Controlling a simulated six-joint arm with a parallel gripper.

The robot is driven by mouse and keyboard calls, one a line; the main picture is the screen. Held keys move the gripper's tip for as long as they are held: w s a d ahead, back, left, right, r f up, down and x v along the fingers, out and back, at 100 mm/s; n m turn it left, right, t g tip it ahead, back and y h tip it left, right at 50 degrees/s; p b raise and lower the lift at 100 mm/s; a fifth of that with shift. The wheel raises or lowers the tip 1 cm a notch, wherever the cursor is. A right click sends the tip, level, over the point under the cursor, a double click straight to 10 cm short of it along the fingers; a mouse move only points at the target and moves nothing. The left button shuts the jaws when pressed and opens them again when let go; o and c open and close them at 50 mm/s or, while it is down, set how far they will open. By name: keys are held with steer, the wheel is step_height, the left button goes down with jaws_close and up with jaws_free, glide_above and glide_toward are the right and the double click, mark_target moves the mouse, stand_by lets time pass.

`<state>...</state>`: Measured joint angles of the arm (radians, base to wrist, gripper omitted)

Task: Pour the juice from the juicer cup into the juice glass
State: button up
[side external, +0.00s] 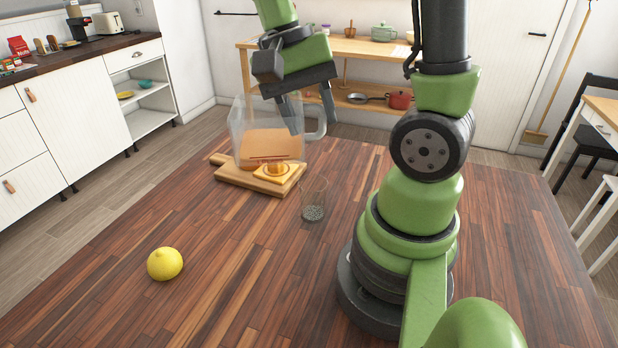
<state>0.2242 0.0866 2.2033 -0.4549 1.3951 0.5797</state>
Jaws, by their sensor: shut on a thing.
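The juicer cup (240,122) is a large clear jug with orange juice (272,146) in its lower part and a clear handle on its right side. It looks upright, over the wooden board (230,178); I cannot tell whether its base touches the board. My gripper (312,126) comes down from above, with its fingers either side of the cup's handle, shut on it. The juice glass (314,195) is a small clear tumbler standing on the table, in front and to the right of the board. Its bottom looks grey and speckled, with no orange juice visible in it.
An orange-yellow piece (272,172), possibly a juicer part or cut fruit, is on the board by the cup. A lemon (165,264) lies on the wooden table (240,290) at front left. My arm's base fills the right side. The front middle of the table is clear.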

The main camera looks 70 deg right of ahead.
steer(key=shift+s+v, duration=0.25)
steer(key=shift+v, duration=0.8)
steer(key=w+d+n+h, duration=0.1)
steer(key=d+n, duration=0.3)
steer(key=d, duration=0.9)
steer(key=w+d+n+t+h, duration=0.1)
steer(key=d+n, duration=0.4)
steer(key=d, duration=0.8)
steer(key=shift+w+d+h, duration=0.3)
steer(key=shift+w+d, duration=0.05)
steer(key=shift+w, duration=0.55)
step_height(320, 180, down, 19)
steer(key=shift+f, duration=0.1)
steer(key=shift+a, duration=0.1)
